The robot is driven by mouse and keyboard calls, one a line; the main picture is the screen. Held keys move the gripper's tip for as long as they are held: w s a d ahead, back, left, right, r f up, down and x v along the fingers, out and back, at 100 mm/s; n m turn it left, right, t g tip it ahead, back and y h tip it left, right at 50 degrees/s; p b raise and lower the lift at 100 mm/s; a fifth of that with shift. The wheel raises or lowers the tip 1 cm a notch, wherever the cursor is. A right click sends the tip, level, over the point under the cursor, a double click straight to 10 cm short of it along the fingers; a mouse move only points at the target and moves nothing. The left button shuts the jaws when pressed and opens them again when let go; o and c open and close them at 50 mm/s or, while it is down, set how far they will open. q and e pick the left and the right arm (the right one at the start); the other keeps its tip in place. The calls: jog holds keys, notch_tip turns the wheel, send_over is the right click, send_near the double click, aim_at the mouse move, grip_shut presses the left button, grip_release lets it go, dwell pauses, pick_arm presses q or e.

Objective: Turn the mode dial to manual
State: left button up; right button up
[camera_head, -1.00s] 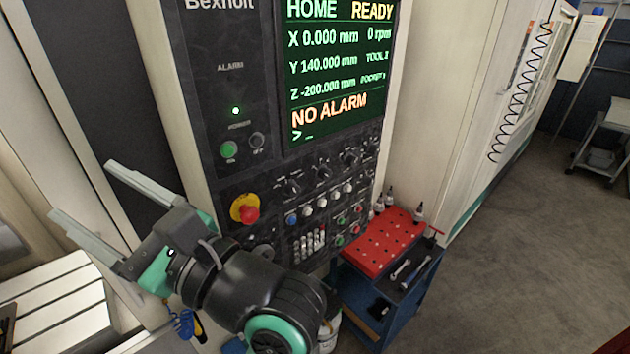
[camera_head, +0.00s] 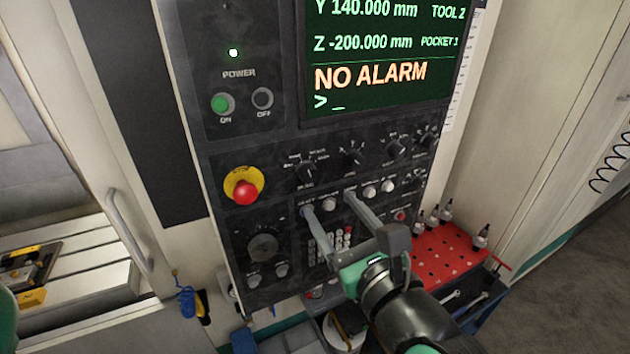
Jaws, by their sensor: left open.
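A row of black rotary dials runs across the dark control panel (camera_head: 225,160), below the screen. The leftmost dial (camera_head: 306,173) has small labels around it and looks like the mode dial; its labels and pointer setting are too small to read.
A red emergency stop (camera_head: 245,191) on a yellow base sits left of the dials. A handwheel (camera_head: 263,248) is below it. The screen (camera_head: 385,60) reads NO ALARM. A red-topped tool cart (camera_head: 445,255) stands at the lower right, a door handle (camera_head: 127,228) at left.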

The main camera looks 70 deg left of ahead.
aim_at(310, 177)
pick_arm(q)
jog(key=a+p, duration=0.1)
jog(key=a, duration=0.8)
jog(key=shift+w+a, duration=0.1)
jog(key=shift+w, duration=0.05)
grip_shut()
